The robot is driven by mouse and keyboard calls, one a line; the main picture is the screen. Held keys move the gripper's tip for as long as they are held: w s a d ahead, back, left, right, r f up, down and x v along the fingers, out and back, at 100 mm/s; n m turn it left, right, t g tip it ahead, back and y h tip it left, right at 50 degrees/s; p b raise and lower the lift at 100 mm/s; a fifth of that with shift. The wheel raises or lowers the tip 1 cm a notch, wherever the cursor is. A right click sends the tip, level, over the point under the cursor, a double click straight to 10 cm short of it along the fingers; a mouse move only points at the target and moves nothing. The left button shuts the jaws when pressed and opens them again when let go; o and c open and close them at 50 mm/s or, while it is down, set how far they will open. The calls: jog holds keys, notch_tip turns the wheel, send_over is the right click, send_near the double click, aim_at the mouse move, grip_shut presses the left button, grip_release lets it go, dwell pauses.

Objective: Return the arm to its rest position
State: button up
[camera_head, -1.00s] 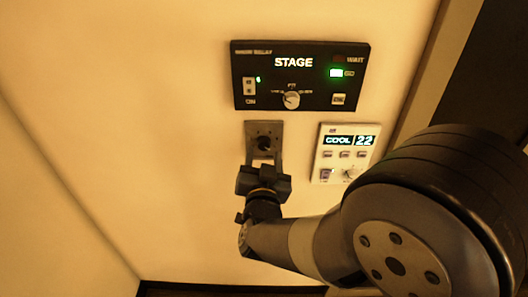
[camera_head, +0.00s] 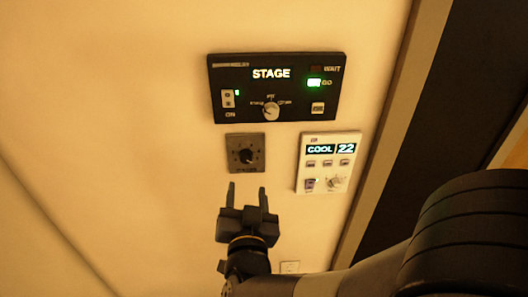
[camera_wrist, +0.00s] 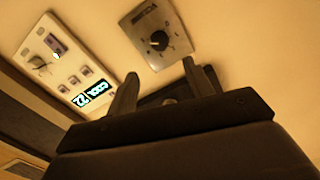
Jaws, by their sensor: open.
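My gripper (camera_head: 248,195) is open and empty, with its two fingers apart and pointing up the wall in the head view. It is just below the small grey plate with a black round knob (camera_head: 246,153) and apart from it. In the wrist view my gripper (camera_wrist: 165,92) shows both fingers spread, with the knob plate (camera_wrist: 157,36) beyond them. My arm reaches in from the lower right of the head view.
A black panel (camera_head: 330,100) reads STAGE, with a green light by GO. A white panel (camera_head: 328,180) reads COOL 22. A small outlet plate (camera_head: 290,267) is low on the wall. A dark opening lies at right; the left wall is bare.

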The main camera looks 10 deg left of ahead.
aim_at(246, 160)
jog(key=p+x, duration=0.2)
jog(key=x, duration=0.9)
jog(key=shift+d+r, duration=0.1)
jog(key=shift+d, duration=0.05)
jog(key=shift+s+n+p, duration=0.25)
jog(key=shift+n+p, duration=0.05)
jog(key=shift+p, duration=0.25)
jog(key=shift+f+b, duration=0.2)
jog(key=shift+b, duration=0.4)
